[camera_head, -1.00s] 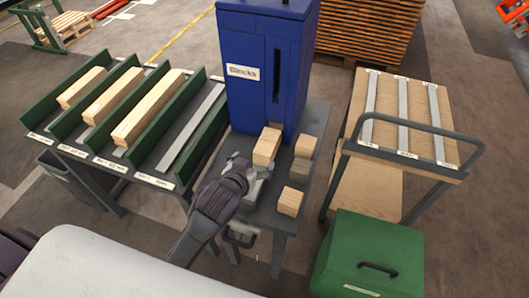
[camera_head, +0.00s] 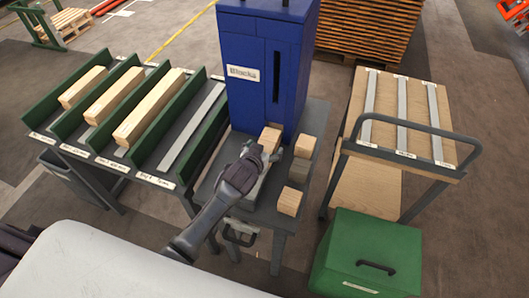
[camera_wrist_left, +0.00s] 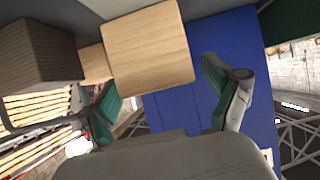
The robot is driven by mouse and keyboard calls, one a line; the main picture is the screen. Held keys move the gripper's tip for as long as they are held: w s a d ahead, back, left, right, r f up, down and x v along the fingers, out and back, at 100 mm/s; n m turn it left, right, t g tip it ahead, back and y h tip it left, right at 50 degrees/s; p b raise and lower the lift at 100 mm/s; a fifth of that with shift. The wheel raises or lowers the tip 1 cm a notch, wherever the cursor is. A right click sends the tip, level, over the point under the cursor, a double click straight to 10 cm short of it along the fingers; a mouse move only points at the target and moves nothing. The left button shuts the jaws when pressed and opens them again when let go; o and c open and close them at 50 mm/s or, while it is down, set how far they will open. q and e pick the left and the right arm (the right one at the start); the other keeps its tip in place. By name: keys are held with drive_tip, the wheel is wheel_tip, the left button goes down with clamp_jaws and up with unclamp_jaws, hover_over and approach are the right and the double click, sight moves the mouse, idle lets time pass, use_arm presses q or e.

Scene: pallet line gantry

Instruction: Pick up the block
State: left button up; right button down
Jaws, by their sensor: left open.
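A light wooden block (camera_head: 270,138) lies on the grey stand (camera_head: 262,213) at the foot of the blue "Blocks" dispenser (camera_head: 253,75). My left gripper (camera_head: 263,155) is open just in front of this block and hides its near part. In the left wrist view, the block's square end face (camera_wrist_left: 148,47) shows ahead of and between the open fingers (camera_wrist_left: 160,80). I cannot tell whether the fingers touch it. Two more light blocks (camera_head: 304,147) (camera_head: 289,202) and a grey-brown block (camera_head: 300,170) stand to the right. My right gripper is not in view.
A green-walled rack (camera_head: 160,128) with several wooden bars stands left of the stand. A cart (camera_head: 387,160) with grey strips stands to the right. A green box (camera_head: 370,250) with a black handle sits at front right. Stacked wooden pallets (camera_head: 367,30) are behind.

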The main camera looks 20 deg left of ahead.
use_arm(q)
drive_tip(key=c, duration=1.3)
drive_tip(key=shift+s+r, duration=0.1)
